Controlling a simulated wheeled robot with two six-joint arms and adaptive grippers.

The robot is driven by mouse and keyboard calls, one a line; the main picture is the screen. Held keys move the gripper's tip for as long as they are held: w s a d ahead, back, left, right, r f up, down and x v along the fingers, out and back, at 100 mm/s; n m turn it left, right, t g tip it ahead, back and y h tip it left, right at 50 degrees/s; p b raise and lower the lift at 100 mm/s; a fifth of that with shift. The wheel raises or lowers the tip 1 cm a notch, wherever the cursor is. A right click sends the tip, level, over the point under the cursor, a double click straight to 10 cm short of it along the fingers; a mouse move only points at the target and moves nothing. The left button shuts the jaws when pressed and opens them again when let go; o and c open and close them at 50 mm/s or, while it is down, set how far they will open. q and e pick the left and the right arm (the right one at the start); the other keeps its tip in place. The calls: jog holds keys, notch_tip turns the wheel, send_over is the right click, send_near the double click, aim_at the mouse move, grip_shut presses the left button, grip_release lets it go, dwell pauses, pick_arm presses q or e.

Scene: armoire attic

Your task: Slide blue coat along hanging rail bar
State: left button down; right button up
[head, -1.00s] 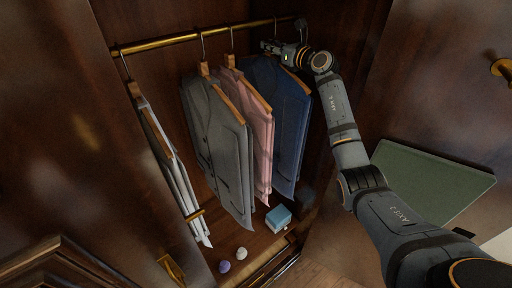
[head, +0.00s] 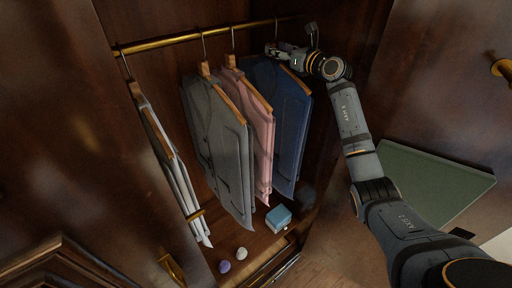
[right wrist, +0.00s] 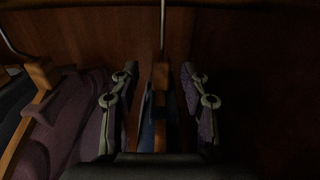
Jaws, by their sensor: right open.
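The blue coat (head: 291,125) hangs on a wooden hanger at the right end of the row in the head view. The brass hanging rail bar (head: 170,40) runs across the top of the armoire. My right gripper (head: 272,49) is at the top of the blue coat, just below the rail, partly hidden by its own wrist. In the right wrist view its two fingers (right wrist: 158,90) are open, one on each side of a wooden hanger neck (right wrist: 160,75) with a metal hook above. A strip of blue cloth shows below that neck. My left gripper is not in view.
A pink garment (head: 262,135) hangs just left of the blue coat, then a grey coat (head: 222,150), with white garments (head: 175,180) farther left. A blue box (head: 278,217) and two small balls (head: 241,252) lie on the armoire floor. A green panel (head: 430,180) is at right.

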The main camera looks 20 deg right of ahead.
jog(key=v, duration=0.8)
jog(key=shift+d+r, duration=0.1)
jog(key=shift+r, duration=0.05)
jog(key=shift+s, duration=0.3)
